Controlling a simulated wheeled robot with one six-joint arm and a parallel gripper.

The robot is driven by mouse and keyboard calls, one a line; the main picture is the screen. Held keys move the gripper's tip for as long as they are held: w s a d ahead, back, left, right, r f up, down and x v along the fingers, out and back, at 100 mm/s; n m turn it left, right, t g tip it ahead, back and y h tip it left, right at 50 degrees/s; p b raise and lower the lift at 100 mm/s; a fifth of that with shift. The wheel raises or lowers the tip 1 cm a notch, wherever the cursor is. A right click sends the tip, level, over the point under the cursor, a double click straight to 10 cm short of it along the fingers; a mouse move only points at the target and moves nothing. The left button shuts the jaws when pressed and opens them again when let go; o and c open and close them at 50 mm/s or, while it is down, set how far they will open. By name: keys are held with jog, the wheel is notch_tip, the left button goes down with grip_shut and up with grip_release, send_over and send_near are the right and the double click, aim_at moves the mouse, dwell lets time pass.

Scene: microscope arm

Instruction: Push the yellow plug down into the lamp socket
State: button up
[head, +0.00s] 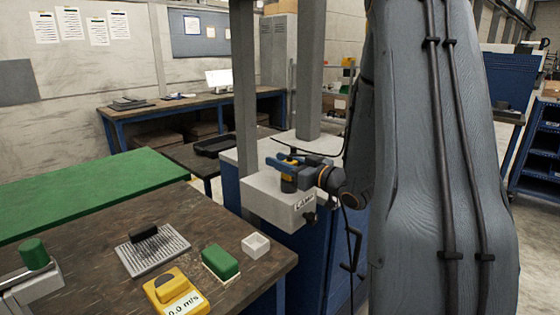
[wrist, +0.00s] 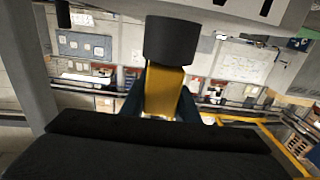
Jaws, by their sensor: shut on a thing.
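The yellow plug (wrist: 163,90) is between the two dark blue fingers of my gripper (head: 284,165). It shows in the wrist view as a yellow block with a wide black round part (wrist: 172,40) at its end towards the white box. In the head view the plug is upright over the white lamp box (head: 262,198), which has a label reading LAMP on its front. My gripper is shut on the plug from the right side. The socket opening is hidden under the plug, and I cannot tell how deep the plug sits.
The wooden table (head: 80,230) at left holds a yellow meter (head: 172,290), a green block (head: 220,262) and a small white tray (head: 256,243).

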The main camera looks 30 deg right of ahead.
jog(key=shift+f, duration=0.1)
jog(key=o, duration=1.2)
jog(key=b+v, duration=0.1)
jog(key=v, duration=0.6)
jog(key=shift+s+d, duration=0.1)
jog(key=shift+s, duration=0.3)
jog(key=shift+s, duration=0.1)
